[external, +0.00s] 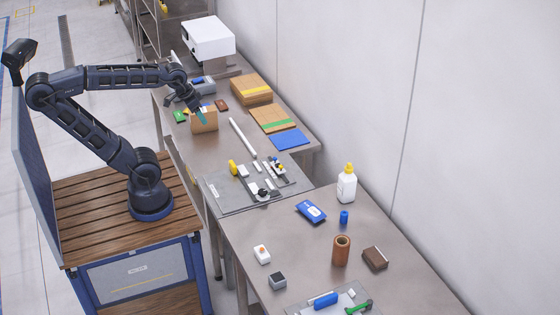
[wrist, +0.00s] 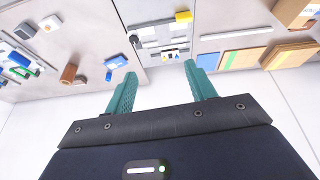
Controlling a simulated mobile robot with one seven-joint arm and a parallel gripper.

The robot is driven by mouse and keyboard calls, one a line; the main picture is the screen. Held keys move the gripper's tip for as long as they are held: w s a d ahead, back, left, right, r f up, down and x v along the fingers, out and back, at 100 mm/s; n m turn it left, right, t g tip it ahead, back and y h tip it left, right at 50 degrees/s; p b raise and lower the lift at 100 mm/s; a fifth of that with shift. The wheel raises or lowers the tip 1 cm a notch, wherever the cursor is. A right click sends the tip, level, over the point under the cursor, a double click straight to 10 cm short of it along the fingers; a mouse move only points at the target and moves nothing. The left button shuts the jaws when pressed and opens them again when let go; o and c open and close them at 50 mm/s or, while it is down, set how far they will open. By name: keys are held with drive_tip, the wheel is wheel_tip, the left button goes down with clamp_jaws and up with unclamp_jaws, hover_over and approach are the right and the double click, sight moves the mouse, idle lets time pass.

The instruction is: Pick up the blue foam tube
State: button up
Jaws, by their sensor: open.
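A blue cylinder (external: 325,300) lies on its side on a pale tray at the bottom edge of the external view. It also seems to show at the far left of the wrist view (wrist: 18,59). A smaller blue cylinder (external: 344,216) stands near the white bottle. I cannot tell for sure which is the foam tube; the lying one is longer. My gripper (external: 201,115) has teal fingers and hangs over the far table by a small cardboard box, well away from both. In the wrist view my gripper (wrist: 160,84) is open, with nothing between its fingers.
A white bottle (external: 347,185), brown tube (external: 341,251), brown block (external: 375,258) and blue packet (external: 311,211) stand or lie on the near table. A grey board with parts (external: 225,198) lies mid-row. Cardboard boxes (external: 251,89) and a white machine (external: 208,38) are farther back. A wall runs along the right.

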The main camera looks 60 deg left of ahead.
drive_tip(key=w+d+r+n+g+h, duration=0.15)
drive_tip(key=w+d+n, duration=0.3)
drive_tip(key=w, duration=1.05)
drive_tip(key=n+g+y, duration=0.2)
drive_tip(key=n+g, duration=0.1)
drive_tip(key=n, duration=0.9)
hover_over(344, 213)
wheel_tip(344, 213, down, 27)
drive_tip(key=shift+w+d+f, duration=0.15)
drive_tip(key=shift+w+f, duration=0.05)
drive_tip(key=shift+f, duration=0.4)
wheel_tip(344, 213, down, 10)
drive_tip(key=shift+s+f, duration=0.1)
drive_tip(key=shift+f, duration=0.15)
drive_tip(key=c, duration=1)
drive_tip(key=shift+r, duration=0.1)
